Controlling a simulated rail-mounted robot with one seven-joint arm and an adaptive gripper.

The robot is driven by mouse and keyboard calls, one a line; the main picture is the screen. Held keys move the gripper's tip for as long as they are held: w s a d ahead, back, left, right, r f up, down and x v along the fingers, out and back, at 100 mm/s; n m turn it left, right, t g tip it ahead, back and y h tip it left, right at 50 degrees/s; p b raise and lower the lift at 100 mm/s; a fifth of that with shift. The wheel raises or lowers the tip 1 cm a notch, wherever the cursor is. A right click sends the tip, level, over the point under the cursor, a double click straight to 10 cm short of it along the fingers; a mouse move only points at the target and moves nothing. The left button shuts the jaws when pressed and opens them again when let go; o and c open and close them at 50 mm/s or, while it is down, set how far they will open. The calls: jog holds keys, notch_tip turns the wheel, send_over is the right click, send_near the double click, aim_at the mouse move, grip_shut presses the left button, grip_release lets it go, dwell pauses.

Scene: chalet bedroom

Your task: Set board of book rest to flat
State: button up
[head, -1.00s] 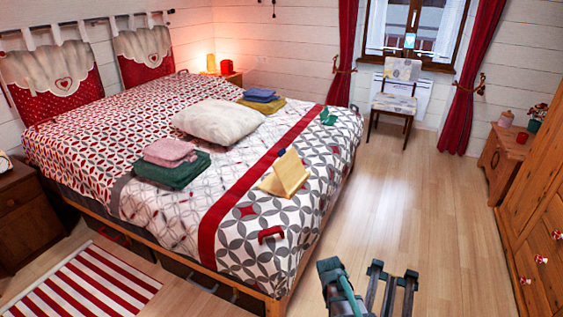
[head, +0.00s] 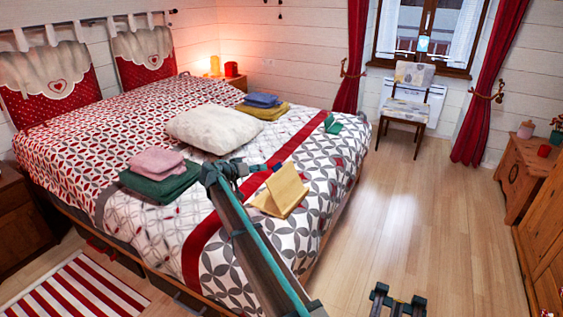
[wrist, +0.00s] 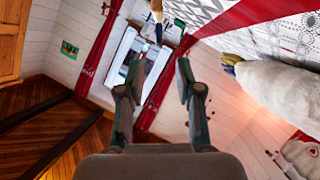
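The book rest (head: 283,191) is a tan wooden stand on the bed, right of the red stripe. Its board stands tilted up from the base. My gripper (head: 264,167) is just left of the board's upper part in the head view; contact cannot be told. In the wrist view my gripper (wrist: 158,72) has its two fingers apart with nothing between them. A narrow tan piece (wrist: 156,5) at the top edge there may be the book rest, mostly out of frame.
A pink and green towel stack (head: 160,176), a white pillow (head: 213,128) and blue and mustard folded cloths (head: 262,106) lie on the bed (head: 325,165). A small green item (head: 332,124) lies near its right edge.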

aim_at(276, 166)
jog(key=x, duration=1)
jog(key=shift+w+d, duration=0.15)
jog(key=shift+w, duration=0.05)
grip_shut()
